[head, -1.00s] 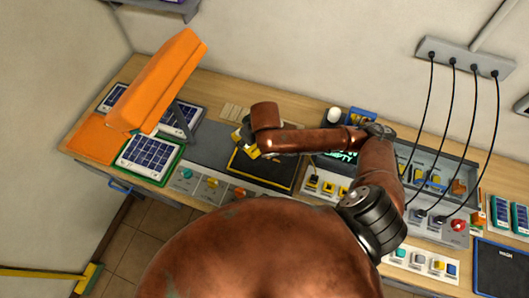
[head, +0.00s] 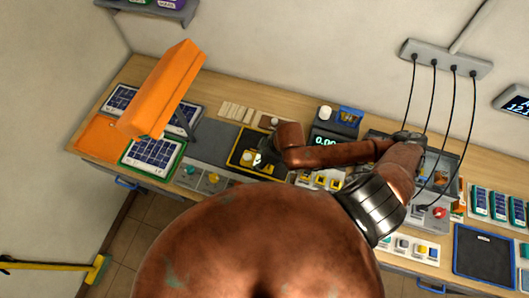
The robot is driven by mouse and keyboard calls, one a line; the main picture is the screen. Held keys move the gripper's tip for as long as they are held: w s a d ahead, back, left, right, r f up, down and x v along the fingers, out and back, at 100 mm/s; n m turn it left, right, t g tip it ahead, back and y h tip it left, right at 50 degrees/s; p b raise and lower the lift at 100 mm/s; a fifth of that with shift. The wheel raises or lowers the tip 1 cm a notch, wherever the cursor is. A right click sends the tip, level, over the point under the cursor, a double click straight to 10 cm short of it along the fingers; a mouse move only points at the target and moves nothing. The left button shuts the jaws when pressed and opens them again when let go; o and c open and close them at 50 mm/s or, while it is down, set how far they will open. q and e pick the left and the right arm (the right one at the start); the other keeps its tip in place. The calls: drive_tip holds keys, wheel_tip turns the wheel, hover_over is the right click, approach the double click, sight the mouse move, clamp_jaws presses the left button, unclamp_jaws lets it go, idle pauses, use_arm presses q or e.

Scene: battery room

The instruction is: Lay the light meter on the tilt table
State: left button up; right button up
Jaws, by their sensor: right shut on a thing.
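My right arm reaches left across the bench, and its gripper (head: 259,159) is low over a black mat with a yellow border (head: 238,161). The gripper is small in the view and mostly hidden by its own wrist. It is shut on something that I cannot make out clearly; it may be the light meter. I cannot tell for certain which thing is the tilt table. My left gripper is not in view.
An orange lamp hood (head: 160,88) rises over a green-framed solar panel (head: 152,157) at the left. Black cables hang from a wall socket strip (head: 446,58). A dark blue-edged board (head: 484,257) lies at the right.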

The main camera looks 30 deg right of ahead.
drive_tip(key=w+d+f+b, duration=0.2)
drive_tip(key=w+d+f, duration=0.1)
drive_tip(key=w+d+f+b, duration=0.2)
drive_tip(key=w+d+f, duration=0.1)
drive_tip(key=f, duration=0.1)
drive_tip(key=shift+w+d, duration=0.1)
drive_tip(key=shift+w, duration=0.25)
drive_tip(key=shift+w+d+f, duration=0.2)
drive_tip(key=shift+w+f, duration=0.05)
drive_tip(key=shift+f, duration=0.15)
drive_tip(key=shift+f+p, duration=0.3)
drive_tip(key=shift+f, duration=1.3)
drive_tip(key=shift+f, duration=0.1)
drive_tip(key=o, duration=1.2)
drive_tip(key=shift+o, duration=0.2)
drive_tip(key=v, duration=1.2)
drive_tip(key=shift+d, duration=0.1)
